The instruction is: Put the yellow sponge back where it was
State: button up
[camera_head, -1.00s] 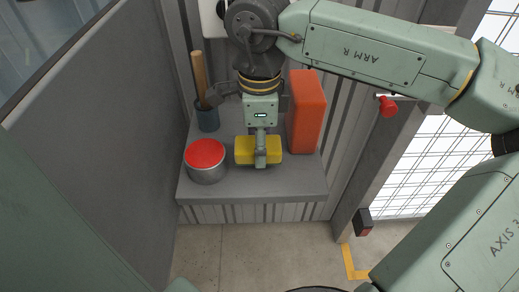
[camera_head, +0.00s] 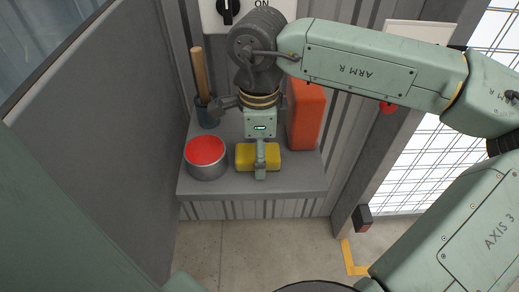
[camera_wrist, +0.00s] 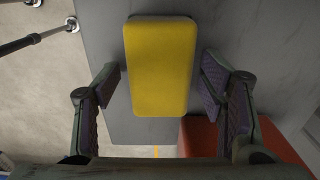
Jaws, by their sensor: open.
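The yellow sponge (camera_head: 243,158) lies on the grey shelf (camera_head: 250,185), between a red-topped tin and an orange block. My gripper (camera_head: 260,173) is at the sponge, pointing down, and one finger hides part of it in the head view. In the wrist view the sponge (camera_wrist: 160,65) lies between the two spread fingers of my gripper (camera_wrist: 162,85), with a gap on each side. The gripper is open and does not hold the sponge.
The red-topped tin (camera_head: 205,151) stands close left of the sponge. A dark cup (camera_head: 207,115) with a wooden handle is behind it. The tall orange block (camera_head: 306,120) stands close on the right, partly behind my arm. The shelf's front strip is bare.

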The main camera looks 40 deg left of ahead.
notch_tip(320, 180, up, 12)
jog(key=shift+r, duration=0.2)
dwell(0.5)
dwell(1.9)
